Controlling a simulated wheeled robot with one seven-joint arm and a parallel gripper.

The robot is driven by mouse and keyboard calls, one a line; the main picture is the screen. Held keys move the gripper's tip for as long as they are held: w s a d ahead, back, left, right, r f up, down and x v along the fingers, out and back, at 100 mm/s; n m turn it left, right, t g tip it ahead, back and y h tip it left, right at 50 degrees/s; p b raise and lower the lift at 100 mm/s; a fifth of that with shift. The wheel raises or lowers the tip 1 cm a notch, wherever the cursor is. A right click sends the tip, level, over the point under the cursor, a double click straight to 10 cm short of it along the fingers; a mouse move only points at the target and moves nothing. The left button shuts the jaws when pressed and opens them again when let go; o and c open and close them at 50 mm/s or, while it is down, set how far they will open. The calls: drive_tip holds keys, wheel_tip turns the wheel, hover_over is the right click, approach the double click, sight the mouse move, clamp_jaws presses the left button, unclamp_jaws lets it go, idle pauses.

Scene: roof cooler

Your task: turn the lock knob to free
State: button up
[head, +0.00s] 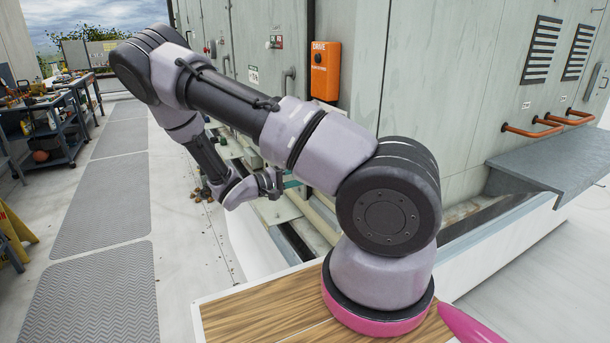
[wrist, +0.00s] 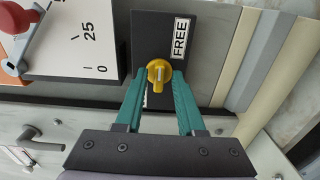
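The yellow lock knob (wrist: 159,73) sits on a black plate (wrist: 150,35) in the wrist view. A white FREE label (wrist: 180,40) is on the plate, up and right of the knob. A second white label below the knob is mostly hidden by a finger. My gripper (wrist: 162,76) reaches the knob with its two teal fingers, one tip at each side. I see no clear gap between tips and knob, but cannot tell whether they press on it. In the head view my gripper (head: 272,184) is beside the grey-green unit, and the knob cannot be made out.
A white scale plate (wrist: 85,45) marked 25 and 0 stands close left of the knob, with a red-tipped lever (wrist: 18,18). A dark door handle (wrist: 38,140) is lower left. An orange DRIVE box (head: 325,72) is on the unit wall. The walkway mats (head: 110,200) at left are clear.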

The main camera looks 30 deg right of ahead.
idle(0.3)
drive_tip(key=a, duration=1)
drive_tip(key=shift+s+a, duration=0.2)
drive_tip(key=shift+a, duration=0.2)
drive_tip(key=shift+r, duration=0.1)
drive_tip(key=s+r+m+t+y, duration=0.1)
drive_tip(key=s+r+t+y, duration=0.1)
drive_tip(key=s+r+y, duration=0.4)
drive_tip(key=s+a+r+m+t+y, duration=0.1)
drive_tip(key=s+r+y, duration=0.5)
drive_tip(key=r, duration=1)
drive_tip(key=s+r+m+t+y, duration=0.2)
drive_tip(key=s+r+y, duration=0.5)
drive_tip(key=r, duration=0.4)
drive_tip(key=shift+a+t+y, duration=0.3)
drive_tip(key=shift+t+y, duration=0.2)
drive_tip(key=shift+t, duration=0.3)
